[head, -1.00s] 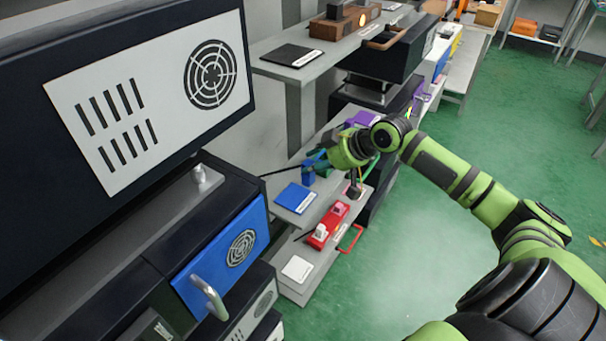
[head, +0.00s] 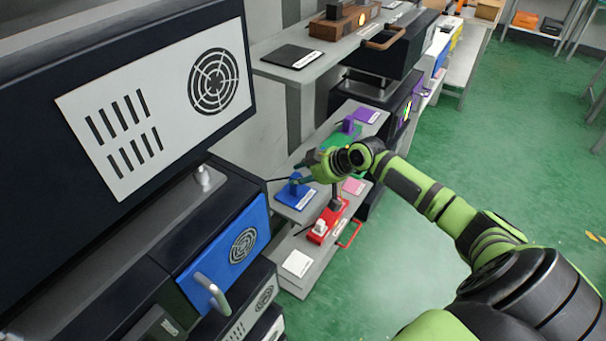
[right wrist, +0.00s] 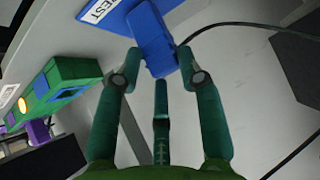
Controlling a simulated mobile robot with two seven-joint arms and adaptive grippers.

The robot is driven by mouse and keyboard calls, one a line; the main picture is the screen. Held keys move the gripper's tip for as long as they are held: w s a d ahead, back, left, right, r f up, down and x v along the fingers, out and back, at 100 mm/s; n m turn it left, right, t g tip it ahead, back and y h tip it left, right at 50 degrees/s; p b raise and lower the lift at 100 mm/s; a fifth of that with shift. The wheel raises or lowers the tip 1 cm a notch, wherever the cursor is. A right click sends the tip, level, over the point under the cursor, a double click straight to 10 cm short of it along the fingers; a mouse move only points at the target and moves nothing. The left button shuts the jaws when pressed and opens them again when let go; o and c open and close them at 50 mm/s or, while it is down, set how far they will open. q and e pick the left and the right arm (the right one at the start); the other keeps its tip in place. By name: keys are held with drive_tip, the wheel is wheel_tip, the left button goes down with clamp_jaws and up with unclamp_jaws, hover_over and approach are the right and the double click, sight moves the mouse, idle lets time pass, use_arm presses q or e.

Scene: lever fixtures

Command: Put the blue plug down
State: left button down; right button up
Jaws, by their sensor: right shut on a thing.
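The blue plug (head: 296,180) is held by my right gripper (head: 308,176) at the blue rest pad (head: 286,198), which has a white label. In the right wrist view the plug (right wrist: 152,40) sits between the fingertips of my right gripper (right wrist: 156,74), with part of the pad (right wrist: 120,18) behind it. The plug is over the pad; I cannot tell whether it touches it. My left gripper is not in view.
A red socket box (head: 327,220) with a white plug stands in front, with a red handle beside it. A green box (right wrist: 62,88) with a lit orange lamp is nearby. A white pad (head: 297,263) lies bare on the shelf. A dark cable runs to the plug.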

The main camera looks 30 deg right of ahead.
drive_tip(key=o, duration=1.2)
drive_tip(key=shift+c, duration=0.2)
drive_tip(key=shift+s+d+r, duration=0.1)
drive_tip(key=shift+r, duration=0.15)
drive_tip(key=b+v, duration=0.1)
drive_tip(key=v, duration=1)
drive_tip(key=shift+s+r, duration=0.2)
drive_tip(key=shift+r, duration=0.1)
